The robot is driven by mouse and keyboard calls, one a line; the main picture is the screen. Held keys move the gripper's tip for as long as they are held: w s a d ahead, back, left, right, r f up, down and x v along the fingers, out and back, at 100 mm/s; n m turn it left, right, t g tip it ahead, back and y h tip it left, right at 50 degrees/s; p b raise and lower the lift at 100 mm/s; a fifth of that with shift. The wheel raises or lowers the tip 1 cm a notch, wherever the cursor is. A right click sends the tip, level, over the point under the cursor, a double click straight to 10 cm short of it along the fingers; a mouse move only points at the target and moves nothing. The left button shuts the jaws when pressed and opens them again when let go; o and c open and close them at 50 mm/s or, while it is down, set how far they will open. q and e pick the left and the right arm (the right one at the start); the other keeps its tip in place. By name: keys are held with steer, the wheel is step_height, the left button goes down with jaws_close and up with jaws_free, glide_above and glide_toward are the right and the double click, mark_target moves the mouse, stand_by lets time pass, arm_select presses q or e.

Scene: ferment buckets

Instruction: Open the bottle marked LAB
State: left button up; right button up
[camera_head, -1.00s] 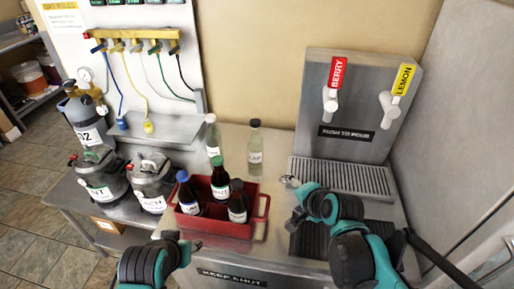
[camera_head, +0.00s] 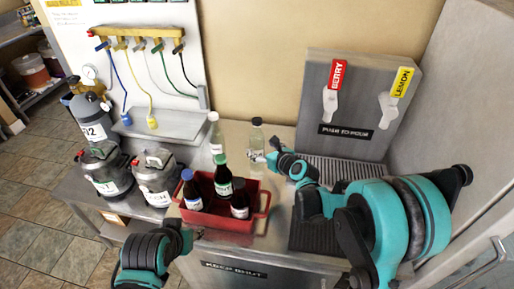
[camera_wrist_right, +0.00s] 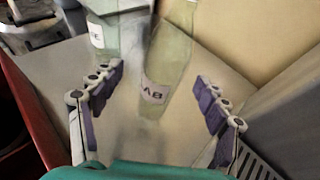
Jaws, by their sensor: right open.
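The clear, pale green bottle marked LAB (camera_head: 257,137) stands upright on the steel counter, behind the right end of the red crate. In the right wrist view the LAB bottle (camera_wrist_right: 170,58) shows between the spread fingers. My right gripper (camera_head: 256,157) is open, just in front of the bottle; its fingers (camera_wrist_right: 160,78) show on both sides with gaps to the glass. The bottle's top is cut off in the wrist view, and its lower part is partly hidden by the gripper in the head view. My left gripper (camera_head: 192,241) is low at the front left; its fingers are unclear.
A red crate (camera_head: 264,203) holds several dark bottles. Another clear bottle (camera_head: 214,132) stands left of LAB; it also shows in the wrist view (camera_wrist_right: 98,38). A tap tower (camera_head: 345,118) stands at right. Grey kegs (camera_head: 158,178) stand at left.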

mark_target(257, 144)
steer(key=x, duration=0.2)
steer(key=b+x, duration=0.2)
steer(key=x, duration=0.1)
steer(key=shift+w+d+f, duration=0.2)
steer(key=shift+w+d, duration=0.05)
steer(key=shift+w, duration=0.15)
steer(key=shift+s+r, duration=0.1)
steer(key=shift+c, duration=0.9)
steer(key=c, duration=1.3)
